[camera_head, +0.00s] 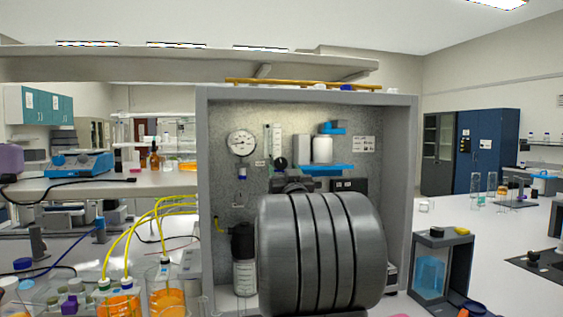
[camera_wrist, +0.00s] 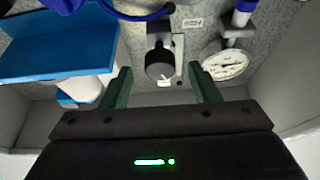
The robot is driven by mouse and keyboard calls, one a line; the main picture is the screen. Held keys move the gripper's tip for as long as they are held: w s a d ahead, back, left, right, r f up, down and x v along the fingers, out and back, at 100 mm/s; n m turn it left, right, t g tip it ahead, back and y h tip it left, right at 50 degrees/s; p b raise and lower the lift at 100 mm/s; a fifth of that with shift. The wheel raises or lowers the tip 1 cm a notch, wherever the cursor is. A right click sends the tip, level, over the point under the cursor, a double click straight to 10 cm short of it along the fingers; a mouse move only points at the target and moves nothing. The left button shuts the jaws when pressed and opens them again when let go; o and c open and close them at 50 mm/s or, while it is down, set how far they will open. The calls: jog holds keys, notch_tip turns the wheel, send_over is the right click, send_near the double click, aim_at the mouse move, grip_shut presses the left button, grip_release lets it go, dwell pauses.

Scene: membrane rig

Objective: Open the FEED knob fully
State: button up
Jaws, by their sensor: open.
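A round black knob (camera_wrist: 159,66), which I take to be the FEED knob, shows in the wrist view on a grey mount on the panel. A small white mark shows at its edge. My gripper (camera_wrist: 159,84) is open, its two green fingers either side of the knob in the picture, with gaps to both. No contact shows, and I cannot tell the depth. In the head view the black knob (camera_head: 281,163) is below the flow tube, just above my arm. My arm hides much of the lower panel. The knob's labels are too small to read.
A round gauge (camera_head: 242,142) is left of the knob in the head view; the wrist view shows a gauge (camera_wrist: 225,64) close to one finger. A blue shelf (camera_head: 327,170) with white canisters (camera_head: 322,149) is at the right. Grey cabinet walls (camera_head: 401,190) enclose the panel.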

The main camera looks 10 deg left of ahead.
aim_at(282, 166)
jog(key=shift+p+x, duration=0.35)
jog(key=shift+x, duration=1.8)
jog(key=c, duration=1)
